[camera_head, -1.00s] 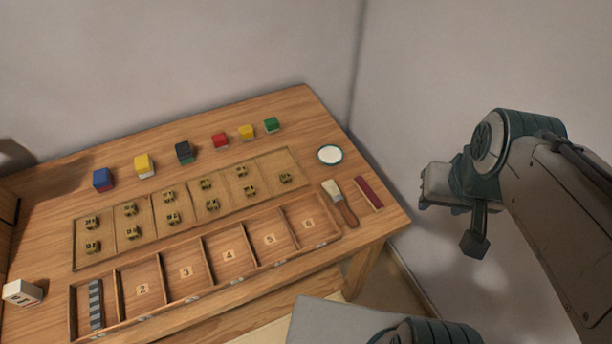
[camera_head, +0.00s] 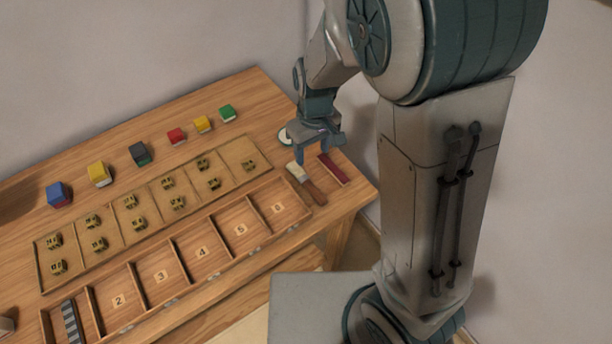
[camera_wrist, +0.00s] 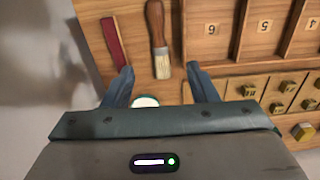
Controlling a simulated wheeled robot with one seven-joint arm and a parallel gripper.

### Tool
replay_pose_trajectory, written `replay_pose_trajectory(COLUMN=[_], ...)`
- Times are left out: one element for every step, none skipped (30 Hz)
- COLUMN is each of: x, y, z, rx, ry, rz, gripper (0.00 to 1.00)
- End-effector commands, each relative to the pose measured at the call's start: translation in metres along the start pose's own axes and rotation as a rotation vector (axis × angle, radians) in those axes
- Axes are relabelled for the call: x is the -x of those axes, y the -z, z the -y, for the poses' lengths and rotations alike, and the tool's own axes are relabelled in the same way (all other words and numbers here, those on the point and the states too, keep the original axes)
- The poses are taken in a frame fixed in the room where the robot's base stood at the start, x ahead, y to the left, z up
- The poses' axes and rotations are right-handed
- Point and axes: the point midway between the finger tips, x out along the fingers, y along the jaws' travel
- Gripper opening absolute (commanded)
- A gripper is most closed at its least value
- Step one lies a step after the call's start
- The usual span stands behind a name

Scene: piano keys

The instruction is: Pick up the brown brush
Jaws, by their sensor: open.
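The brown brush (camera_head: 307,184) lies on the table at the right end of the numbered tray, its pale bristles toward the back and its brown handle toward the front edge. In the wrist view the brush (camera_wrist: 158,38) lies beyond my fingertips, between their lines, bristles pointing toward me. My gripper (camera_head: 313,160) is above the table near the brush's bristle end. In the wrist view my gripper (camera_wrist: 161,72) is open and empty, its two fingers apart.
A dark red block (camera_head: 332,169) lies just right of the brush. A white round dish (camera_head: 285,138) is partly hidden behind my gripper. The numbered tray (camera_head: 318,208) stands left of the brush. Several coloured blocks, including a green one (camera_head: 227,113), line the back.

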Motion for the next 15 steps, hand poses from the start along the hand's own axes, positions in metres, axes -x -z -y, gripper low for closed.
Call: replay_pose_trajectory(x=[-0.006,-0.009,-0.011,-0.014,-0.017,-0.021,-0.024,-0.029,-0.036,-0.041,-0.047,-0.055,-0.061,-0.066,-0.073], y=[0.003,0.004,0.006,0.007,0.007,0.007,0.007,0.007,0.006,0.006,0.005,0.006,0.006,0.005,0.005], z=[0.002,0.003,0.003,0.004,0.004,0.004,0.004,0.004,0.004,0.004,0.003,0.003,0.003,0.003,0.002], rx=[0.016,0.023,0.029,0.033,0.035,0.037,0.038,0.038,0.037,0.036,0.035,0.035,0.034,0.035,0.034], ry=[-0.005,-0.007,-0.009,-0.010,-0.011,-0.011,-0.011,-0.011,-0.011,-0.011,-0.012,-0.011,-0.011,-0.011,-0.012], rz=[0.010,0.014,0.016,0.018,0.021,0.022,0.022,0.024,0.025,0.025,0.026,0.025,0.024,0.024,0.024], gripper=[0.53,0.53,0.53,0.53,0.53,0.53,0.53,0.53,0.53,0.53,0.53,0.53,0.53,0.53,0.53])
